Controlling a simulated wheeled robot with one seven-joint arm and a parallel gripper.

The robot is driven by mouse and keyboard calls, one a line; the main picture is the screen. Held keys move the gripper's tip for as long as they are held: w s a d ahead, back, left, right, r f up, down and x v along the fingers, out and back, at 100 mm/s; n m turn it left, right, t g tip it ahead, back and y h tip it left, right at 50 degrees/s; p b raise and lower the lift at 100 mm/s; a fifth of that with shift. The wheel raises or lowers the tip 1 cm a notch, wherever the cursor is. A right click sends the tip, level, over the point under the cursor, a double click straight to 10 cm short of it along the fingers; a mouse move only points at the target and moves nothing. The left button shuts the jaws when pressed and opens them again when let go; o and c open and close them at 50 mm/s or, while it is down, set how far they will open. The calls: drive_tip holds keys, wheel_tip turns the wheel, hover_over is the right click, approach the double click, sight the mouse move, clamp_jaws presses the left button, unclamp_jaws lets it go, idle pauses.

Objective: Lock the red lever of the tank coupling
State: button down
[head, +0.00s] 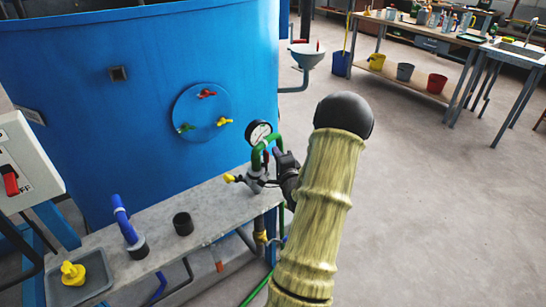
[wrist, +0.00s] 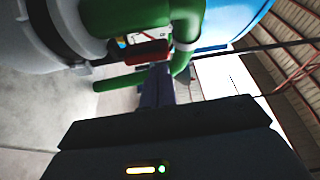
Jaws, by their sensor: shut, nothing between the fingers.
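The tank coupling (head: 254,172) stands at the right end of the grey bench, below a pressure gauge and a green pipe. Its red lever (wrist: 147,52) shows in the wrist view as a short red bar between green pipe sections. In the head view the lever is small and mostly hidden by the pipe and my gripper. My gripper (head: 279,156) is at the right side of the coupling. Its shut, empty fingers (wrist: 160,72) end right by the red lever in the wrist view. I cannot tell whether they touch it.
The blue tank (head: 150,60) stands behind the bench (head: 205,207). A yellow handle (head: 230,178) sticks out left of the coupling. A black cup (head: 183,223) and a blue pipe (head: 124,220) stand further left. The floor (head: 420,200) to the right is clear.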

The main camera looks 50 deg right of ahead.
drive_tip(key=s+d+v, duration=0.1)
drive_tip(key=d+v, duration=0.1)
drive_tip(key=v, duration=0.8)
drive_tip(key=shift+b, duration=0.45)
drive_tip(key=shift+r, duration=0.1)
